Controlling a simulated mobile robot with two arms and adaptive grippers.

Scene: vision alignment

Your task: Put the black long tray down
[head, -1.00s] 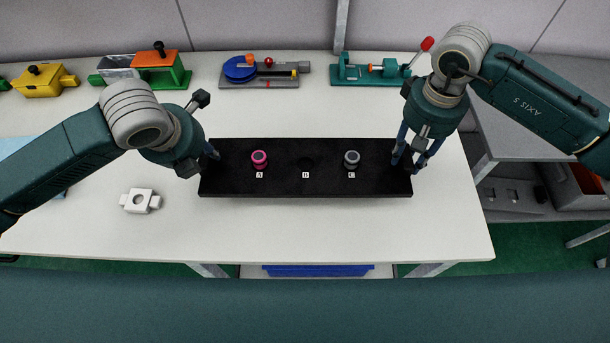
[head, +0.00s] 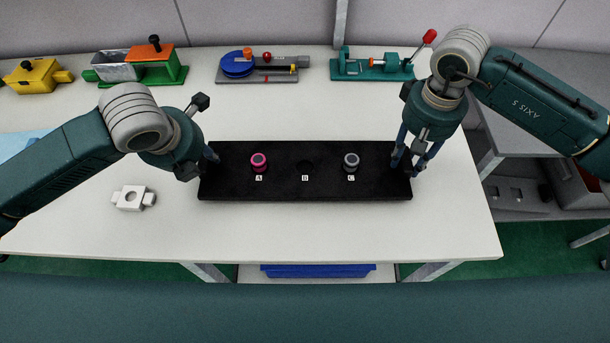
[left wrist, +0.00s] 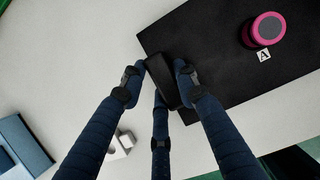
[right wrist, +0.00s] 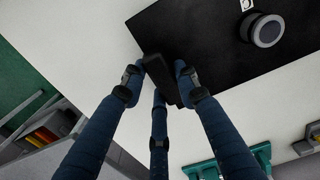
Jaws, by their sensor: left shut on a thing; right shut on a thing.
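The black long tray (head: 330,186) lies level across the middle of the head view, over the white table. It carries a pink ring-topped piece (head: 259,162) at label A and a grey one (head: 351,162) at label C; the hole at B is empty. My left gripper (head: 210,160) is shut on the tray's left end, and the grip shows in the left wrist view (left wrist: 165,80). My right gripper (head: 408,162) is shut on the right end, also seen in the right wrist view (right wrist: 165,80). I cannot tell whether the tray's underside touches the table.
A white block with a hole (head: 133,198) lies left of the tray. Along the back stand a yellow fixture (head: 38,78), a green and orange one (head: 150,65), a blue disc fixture (head: 250,66) and a teal one (head: 372,66). The table in front of the tray is clear.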

